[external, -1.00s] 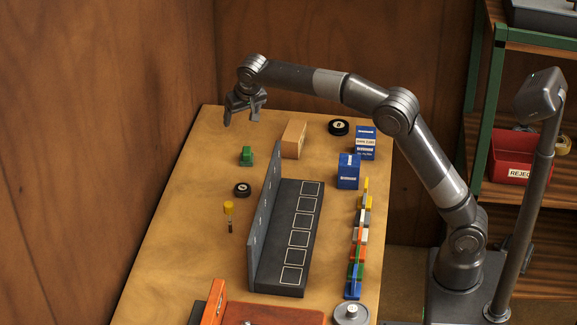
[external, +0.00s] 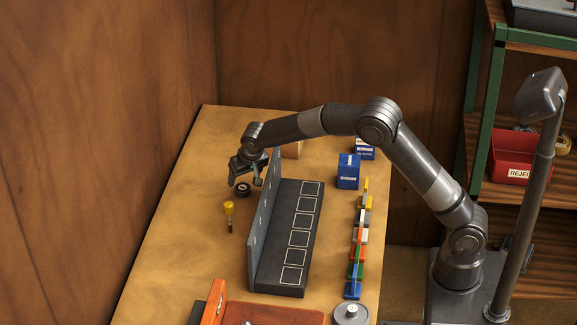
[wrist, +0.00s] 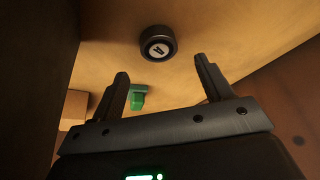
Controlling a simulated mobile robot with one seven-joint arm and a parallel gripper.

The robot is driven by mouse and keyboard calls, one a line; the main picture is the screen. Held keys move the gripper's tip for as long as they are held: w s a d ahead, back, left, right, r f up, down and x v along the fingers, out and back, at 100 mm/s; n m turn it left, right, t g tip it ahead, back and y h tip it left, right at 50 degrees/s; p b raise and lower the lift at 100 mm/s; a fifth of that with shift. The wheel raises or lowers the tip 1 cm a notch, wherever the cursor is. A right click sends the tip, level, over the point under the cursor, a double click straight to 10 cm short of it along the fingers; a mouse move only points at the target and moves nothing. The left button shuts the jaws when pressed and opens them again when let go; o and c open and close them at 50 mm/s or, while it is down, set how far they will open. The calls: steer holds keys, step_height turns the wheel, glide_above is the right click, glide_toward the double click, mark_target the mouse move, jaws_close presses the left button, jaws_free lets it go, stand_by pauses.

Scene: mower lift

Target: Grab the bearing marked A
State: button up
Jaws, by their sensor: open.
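The bearing marked A (external: 242,189) is a small black ring lying flat on the wooden table, left of the upright dark panel. In the wrist view the bearing (wrist: 158,43) shows a pale round centre with a letter that looks like a turned A. My gripper (external: 245,181) is open and empty, just above the bearing, with its fingers pointing down. In the wrist view my gripper's fingers (wrist: 162,66) are spread, and the bearing is beyond their tips, roughly centred between them. The exact gap in height is hard to tell.
A dark rack (external: 287,240) with outlined squares and an upright panel (external: 265,210) stands close right of my gripper. A yellow-topped tool (external: 229,208) stands in front of the bearing. A green piece (wrist: 138,97) lies near the fingers in the wrist view. Blue boxes (external: 348,171) stand farther right.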

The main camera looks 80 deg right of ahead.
mark_target(243, 188)
steer(key=x, duration=0.5)
steer(key=shift+s+a+f, duration=0.3)
steer(key=shift+r, duration=0.1)
steer(key=c, duration=1.2)
